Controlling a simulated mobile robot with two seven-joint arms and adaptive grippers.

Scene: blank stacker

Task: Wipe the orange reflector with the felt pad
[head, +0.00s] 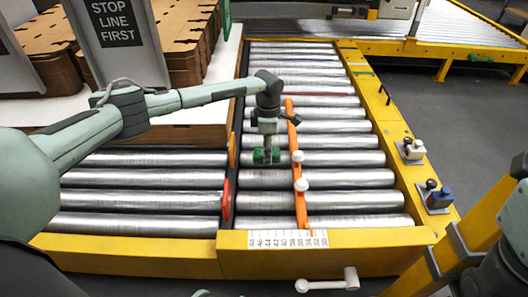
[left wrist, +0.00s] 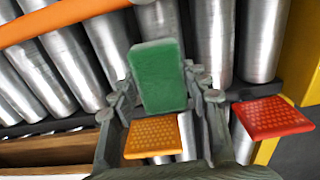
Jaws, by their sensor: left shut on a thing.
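My left gripper (head: 266,146) points down over the rollers, shut on a green felt pad (head: 262,156). In the left wrist view the pad (left wrist: 157,72) stands between the fingertips of the gripper (left wrist: 160,90). The orange reflector (head: 232,150) is an upright plate on the dark rail, just left of the gripper in the head view. In the left wrist view the reflector (left wrist: 155,138) has a dotted face and shows between the fingers, below the pad. I see a gap between pad and reflector. My right gripper is out of view.
A red reflector (head: 227,198) stands nearer on the same rail; it also shows in the left wrist view (left wrist: 272,117). An orange bar (head: 298,180) with white knobs crosses the rollers to the right. A sign (head: 115,35) and stacked brown boards (head: 185,50) stand behind the arm.

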